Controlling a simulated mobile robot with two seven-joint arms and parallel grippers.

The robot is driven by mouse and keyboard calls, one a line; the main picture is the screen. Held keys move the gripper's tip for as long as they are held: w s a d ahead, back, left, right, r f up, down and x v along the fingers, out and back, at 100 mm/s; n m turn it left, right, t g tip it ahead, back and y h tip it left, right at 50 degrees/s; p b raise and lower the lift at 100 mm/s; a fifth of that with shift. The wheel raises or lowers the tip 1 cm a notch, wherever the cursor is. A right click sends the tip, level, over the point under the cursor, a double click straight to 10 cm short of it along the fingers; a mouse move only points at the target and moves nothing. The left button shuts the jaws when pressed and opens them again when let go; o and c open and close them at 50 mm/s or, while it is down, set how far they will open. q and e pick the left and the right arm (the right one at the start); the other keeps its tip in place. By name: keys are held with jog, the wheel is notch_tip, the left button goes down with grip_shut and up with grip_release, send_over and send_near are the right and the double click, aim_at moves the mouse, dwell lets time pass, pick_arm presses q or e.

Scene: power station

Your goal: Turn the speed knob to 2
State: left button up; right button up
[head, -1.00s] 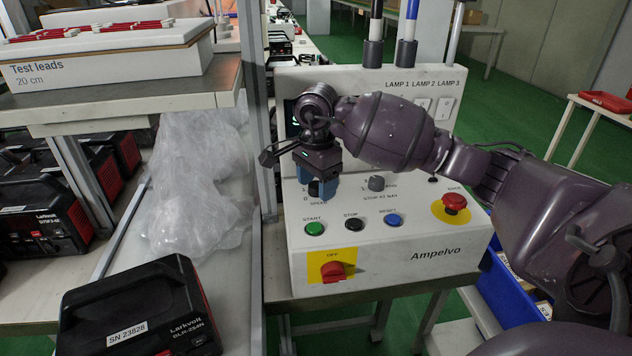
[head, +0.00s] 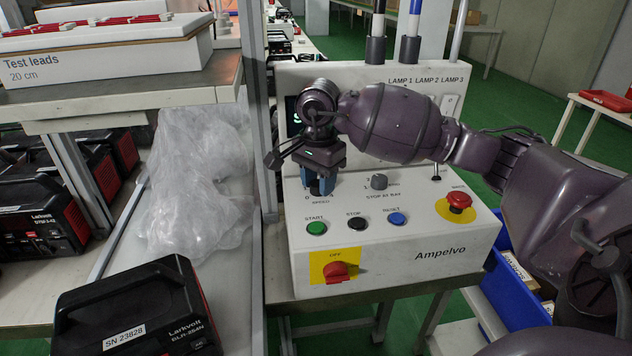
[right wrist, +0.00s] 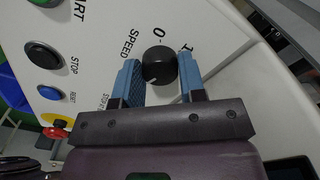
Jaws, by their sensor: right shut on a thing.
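The speed knob (head: 316,189) is a small black dial at the left of the white Ampelvo control panel (head: 440,240), above the green start button (head: 316,228). My right gripper (head: 318,182) reaches it from above, its blue fingers at the knob. In the right wrist view the black knob (right wrist: 159,65) sits between the two blue fingers of my right gripper (right wrist: 161,82), which is shut on it. The printed 0 and 1 show beside it; the 2 is not visible. I cannot clearly read the knob's pointer. My left gripper is not in view.
A metal post (head: 258,120) stands just left of the panel.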

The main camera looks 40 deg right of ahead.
jog(key=n, duration=0.1)
jog(key=n+b, duration=0.1)
jog(key=n, duration=0.1)
jog(key=shift+f+n, duration=0.2)
jog(key=shift+n, duration=0.1)
jog(key=n+b, duration=0.2)
jog(key=n, duration=0.3)
jog(key=shift+b, duration=0.3)
jog(key=n, duration=0.3)
jog(key=shift+b, duration=0.4)
jog(key=n+b, duration=0.1)
jog(key=n, duration=0.4)
jog(key=shift+n, duration=0.3)
jog(key=shift+r+n+b, duration=0.1)
jog(key=shift+n+b, duration=0.35)
jog(key=shift+n, duration=1.25)
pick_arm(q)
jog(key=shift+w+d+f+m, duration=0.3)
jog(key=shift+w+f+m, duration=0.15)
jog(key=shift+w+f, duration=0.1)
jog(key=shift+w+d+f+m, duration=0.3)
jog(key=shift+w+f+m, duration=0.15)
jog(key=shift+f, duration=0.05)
pick_arm(e)
jog(key=shift+n, duration=0.3)
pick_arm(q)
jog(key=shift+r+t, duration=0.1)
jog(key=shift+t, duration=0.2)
pick_arm(e)
jog(key=shift+r, duration=0.1)
